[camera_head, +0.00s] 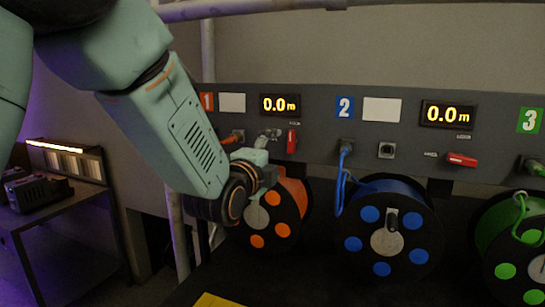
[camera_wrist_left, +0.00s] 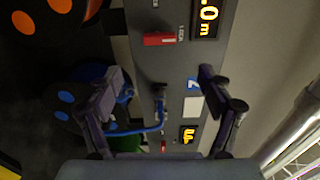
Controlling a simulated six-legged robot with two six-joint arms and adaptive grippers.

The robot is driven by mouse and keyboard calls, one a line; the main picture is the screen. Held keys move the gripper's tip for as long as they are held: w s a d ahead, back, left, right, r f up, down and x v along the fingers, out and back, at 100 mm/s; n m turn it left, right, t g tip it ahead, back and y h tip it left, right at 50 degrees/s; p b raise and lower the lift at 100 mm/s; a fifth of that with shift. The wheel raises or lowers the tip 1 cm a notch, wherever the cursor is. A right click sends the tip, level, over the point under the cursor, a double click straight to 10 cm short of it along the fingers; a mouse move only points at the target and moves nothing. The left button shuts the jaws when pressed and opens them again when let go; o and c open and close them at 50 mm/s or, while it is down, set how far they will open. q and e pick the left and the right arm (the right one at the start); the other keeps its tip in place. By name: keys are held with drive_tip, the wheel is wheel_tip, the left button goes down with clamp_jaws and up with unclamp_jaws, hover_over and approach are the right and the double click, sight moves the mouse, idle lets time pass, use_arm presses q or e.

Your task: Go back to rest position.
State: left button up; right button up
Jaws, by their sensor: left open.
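My left arm comes in from the upper left in the head view. My left gripper (camera_head: 268,157) is in front of the panel, by the upper edge of the orange reel (camera_head: 295,195), and partly covers that reel. In the left wrist view the two fingers of the left gripper (camera_wrist_left: 163,75) are spread apart with nothing held between them. Beyond them the blue cable (camera_wrist_left: 152,129) runs to a socket on the panel, apart from the fingers. My right gripper is not in view.
The grey panel (camera_head: 318,150) carries displays reading 0.0 m and red switches (camera_head: 461,160). The blue reel (camera_head: 413,246) and green reel (camera_head: 492,228) stand to the right. A metal table (camera_head: 60,215) with a dark device (camera_head: 38,192) is at left.

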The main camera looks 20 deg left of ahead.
sight(291, 142)
use_arm(q)
drive_tip(key=shift+w, duration=0.15)
drive_tip(key=shift+w+d+f, duration=0.1)
drive_tip(key=shift+w, duration=2.9)
drive_tip(key=shift+w+d, duration=0.1)
drive_tip(key=shift+w, duration=2.85)
drive_tip(key=shift+s, duration=0.1)
drive_tip(key=shift+s, duration=0.1)
